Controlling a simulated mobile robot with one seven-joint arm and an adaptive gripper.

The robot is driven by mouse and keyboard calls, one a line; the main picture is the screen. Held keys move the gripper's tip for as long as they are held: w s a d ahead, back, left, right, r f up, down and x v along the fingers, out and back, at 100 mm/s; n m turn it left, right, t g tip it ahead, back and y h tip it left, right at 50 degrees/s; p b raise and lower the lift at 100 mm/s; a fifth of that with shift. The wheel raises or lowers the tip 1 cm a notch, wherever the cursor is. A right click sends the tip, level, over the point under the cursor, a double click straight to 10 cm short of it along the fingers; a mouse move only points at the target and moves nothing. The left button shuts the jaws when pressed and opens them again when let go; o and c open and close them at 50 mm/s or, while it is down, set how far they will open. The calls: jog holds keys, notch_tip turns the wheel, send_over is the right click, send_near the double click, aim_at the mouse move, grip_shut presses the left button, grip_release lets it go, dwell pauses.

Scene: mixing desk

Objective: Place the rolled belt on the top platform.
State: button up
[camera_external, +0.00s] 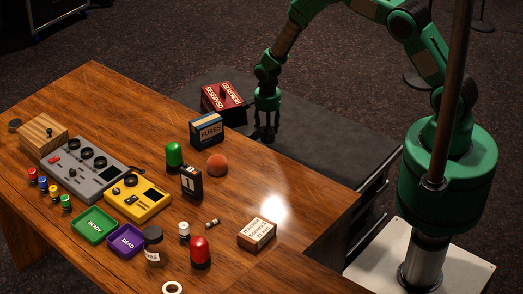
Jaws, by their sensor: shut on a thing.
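My gripper (267,131) points down just beyond the far edge of the wooden desk, in front of the dark grey top platform (310,140). It is shut on a small dark thing between its fingertips. This looks to be the rolled belt, but it is too small and dark to make out its shape. I cannot tell whether it touches the surface below. The platform's bare top spreads behind and to the right of the gripper.
A red box (222,98) stands close left of my gripper, and a blue fuses box (206,130) stands nearer on the desk (310,205). A green dome (174,154), an orange ball (217,164), grey (85,172) and yellow (136,198) devices, and trays crowd the desk.

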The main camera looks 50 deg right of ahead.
dwell(0.3)
jog(key=shift+f+b, duration=0.35)
jog(key=shift+f, duration=1.4)
jog(key=shift+f, duration=0.15)
jog(key=o, duration=1.2)
notch_tip(320, 180, up, 12)
jog(key=shift+r+p, duration=0.1)
jog(key=shift+p, duration=0.8)
